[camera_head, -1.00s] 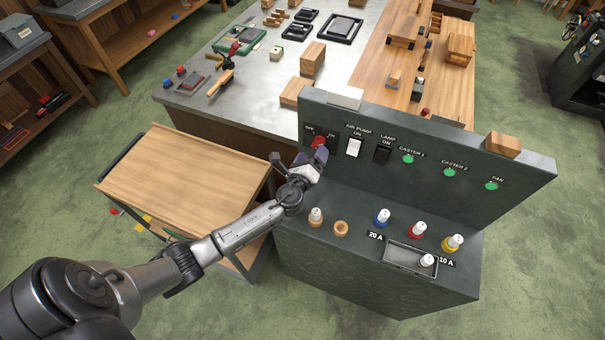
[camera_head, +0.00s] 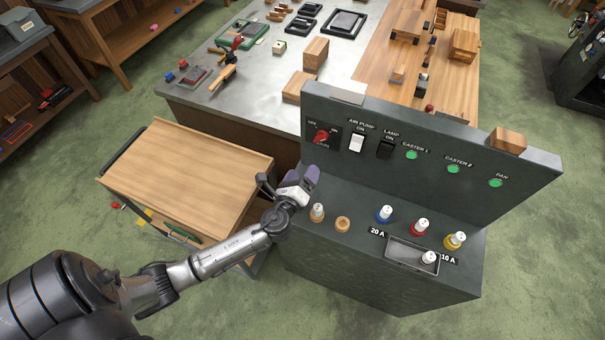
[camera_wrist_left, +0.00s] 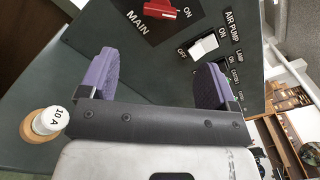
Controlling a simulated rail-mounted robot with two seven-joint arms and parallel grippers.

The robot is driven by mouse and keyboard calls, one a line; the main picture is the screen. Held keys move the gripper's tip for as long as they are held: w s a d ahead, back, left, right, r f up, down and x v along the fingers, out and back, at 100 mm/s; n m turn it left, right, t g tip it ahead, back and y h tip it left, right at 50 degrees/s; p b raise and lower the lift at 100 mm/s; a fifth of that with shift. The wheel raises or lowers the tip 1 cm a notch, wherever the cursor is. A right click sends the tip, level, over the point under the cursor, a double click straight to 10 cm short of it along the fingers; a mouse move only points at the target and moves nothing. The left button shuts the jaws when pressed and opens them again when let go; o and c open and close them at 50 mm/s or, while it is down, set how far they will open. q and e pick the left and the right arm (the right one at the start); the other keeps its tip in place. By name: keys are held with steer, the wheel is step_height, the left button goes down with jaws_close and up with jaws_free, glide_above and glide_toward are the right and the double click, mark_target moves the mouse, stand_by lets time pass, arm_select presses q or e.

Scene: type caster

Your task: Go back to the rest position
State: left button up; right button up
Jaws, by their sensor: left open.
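My left gripper (camera_head: 290,184) is in front of the left end of the dark control panel (camera_head: 440,180), apart from it. In the left wrist view its two purple fingers (camera_wrist_left: 157,82) are spread with nothing between them. The red main switch (camera_head: 321,137) is on the panel behind the gripper; it also shows in the left wrist view (camera_wrist_left: 160,9). The white air pump switch (camera_head: 357,143) and black lamp switch (camera_head: 385,150) are to its right. My right gripper is not in view.
On the panel's ledge stand several fuses, including a white-topped one (camera_head: 317,212), an empty wooden ring socket (camera_head: 342,223) and a grey tray (camera_head: 411,254). A wooden cart (camera_head: 190,170) is at left. A metal-topped workbench (camera_head: 255,85) stands behind.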

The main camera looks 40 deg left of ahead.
arm_select(q)
steer(key=shift+n, duration=0.3)
steer(key=s+a+f+n+g+y, duration=0.1)
steer(key=s+a+n+g+y, duration=0.3)
steer(key=n, duration=0.8)
steer(key=s+d+n+g+h, duration=0.75)
steer(key=s+d+h, duration=0.25)
steer(key=s+d, duration=0.3)
steer(key=s+d+f+g+p, duration=0.1)
steer(key=s+d+f+g, duration=0.15)
steer(key=s, duration=0.85)
step_height(320, 180, up, 13)
steer(key=p, duration=1.3)
steer(key=shift+w+n+t+h, duration=0.3)
steer(key=shift+w+n+t, duration=0.05)
steer(key=shift+n+t, duration=0.1)
steer(key=shift+r, duration=0.1)
